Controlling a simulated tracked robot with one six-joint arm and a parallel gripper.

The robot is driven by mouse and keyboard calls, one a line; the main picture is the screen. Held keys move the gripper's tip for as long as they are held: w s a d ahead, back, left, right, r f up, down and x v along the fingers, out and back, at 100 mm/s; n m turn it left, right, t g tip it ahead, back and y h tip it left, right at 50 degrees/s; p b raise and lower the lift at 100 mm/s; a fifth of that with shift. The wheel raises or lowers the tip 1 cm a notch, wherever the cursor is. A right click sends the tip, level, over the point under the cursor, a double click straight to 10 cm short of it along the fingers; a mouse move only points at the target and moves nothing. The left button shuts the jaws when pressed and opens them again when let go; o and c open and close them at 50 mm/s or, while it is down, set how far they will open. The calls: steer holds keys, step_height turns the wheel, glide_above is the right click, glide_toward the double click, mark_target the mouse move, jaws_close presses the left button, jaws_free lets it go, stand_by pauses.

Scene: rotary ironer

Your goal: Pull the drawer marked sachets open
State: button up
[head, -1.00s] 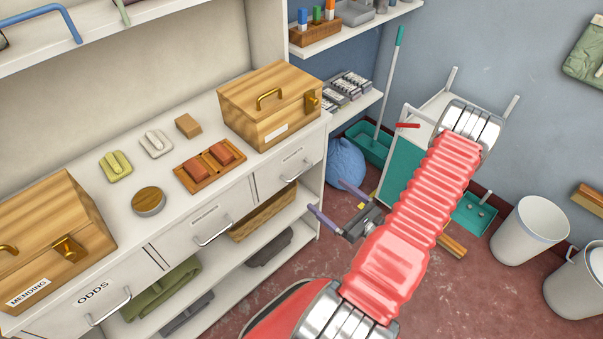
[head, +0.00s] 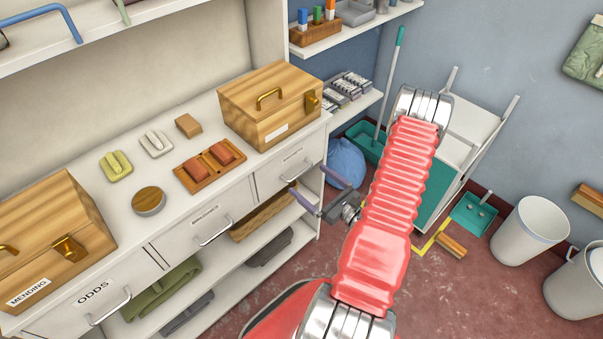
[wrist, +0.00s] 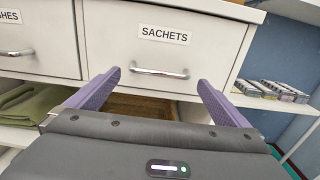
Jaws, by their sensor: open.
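The drawer marked sachets (wrist: 110,40) is white, with a black-on-white label and a silver bar handle (wrist: 160,72). It looks shut, its front flush with the cabinet. In the head view it is the right-hand drawer (head: 266,182), its label too small to read. My gripper (head: 307,180) is open and empty, its purple fingers pointing at this drawer front. In the wrist view the fingertips (wrist: 158,77) lie left and right of the handle, apart from its ends. I cannot tell the exact gap in depth.
A wooden box (head: 262,125) stands on the counter above the drawer. Another labelled drawer (wrist: 36,40) is to its left. A white trolley (head: 470,125) stands behind my arm.

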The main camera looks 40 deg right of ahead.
mark_target(301, 174)
steer(key=shift+w+a, duration=0.1)
steer(key=shift+w, duration=2.7)
steer(key=shift+c, duration=0.6)
